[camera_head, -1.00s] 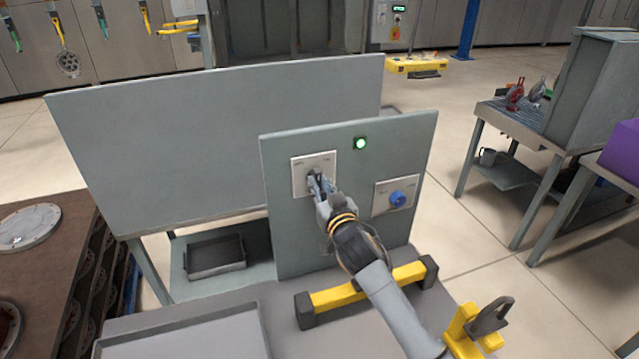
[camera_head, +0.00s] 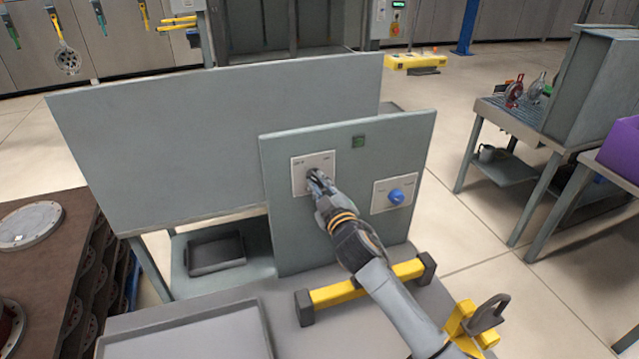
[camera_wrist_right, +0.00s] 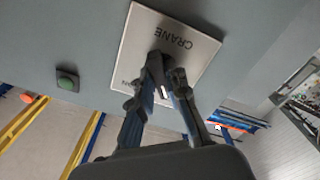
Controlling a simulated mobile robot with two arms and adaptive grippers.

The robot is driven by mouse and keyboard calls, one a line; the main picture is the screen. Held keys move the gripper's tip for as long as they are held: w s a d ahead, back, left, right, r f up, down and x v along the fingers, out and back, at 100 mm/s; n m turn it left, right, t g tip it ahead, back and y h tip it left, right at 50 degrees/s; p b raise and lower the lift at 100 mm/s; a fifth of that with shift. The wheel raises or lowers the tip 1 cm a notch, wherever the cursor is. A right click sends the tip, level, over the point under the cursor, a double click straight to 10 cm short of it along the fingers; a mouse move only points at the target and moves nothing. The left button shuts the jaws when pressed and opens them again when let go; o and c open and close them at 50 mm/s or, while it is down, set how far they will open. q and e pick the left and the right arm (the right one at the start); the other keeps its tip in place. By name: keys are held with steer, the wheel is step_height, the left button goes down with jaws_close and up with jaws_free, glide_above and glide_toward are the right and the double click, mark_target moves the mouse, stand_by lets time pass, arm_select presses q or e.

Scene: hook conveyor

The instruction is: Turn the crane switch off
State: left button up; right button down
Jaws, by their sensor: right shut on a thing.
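The crane switch plate (camera_head: 299,179) is a pale square on the upper left of the upright grey panel (camera_head: 285,235). In the right wrist view the plate (camera_wrist_right: 200,50) bears the word CRANE. My right gripper (camera_head: 314,174) is shut on the switch knob, which its fingers mostly hide. The fingers (camera_wrist_right: 164,75) also meet at the knob in the right wrist view. The indicator lamp (camera_head: 358,142) at the panel's top is dark green and unlit. It also shows dark in the right wrist view (camera_wrist_right: 68,80). My left gripper is not in view.
A second plate with a blue knob (camera_head: 396,196) sits at the panel's right. The panel stands on yellow feet with black ends (camera_head: 345,290) on a grey table. A large grey board (camera_head: 220,130) stands behind it. A grey tray (camera_head: 190,340) lies in front.

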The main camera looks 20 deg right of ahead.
stand_by(0.5)
steer(key=c, duration=1.3)
jaws_free()
steer(key=shift+s, duration=0.15)
steer(key=s, duration=1.1)
steer(key=shift+s+d, duration=0.2)
steer(key=shift+s, duration=0.15)
steer(key=shift+f, duration=0.1)
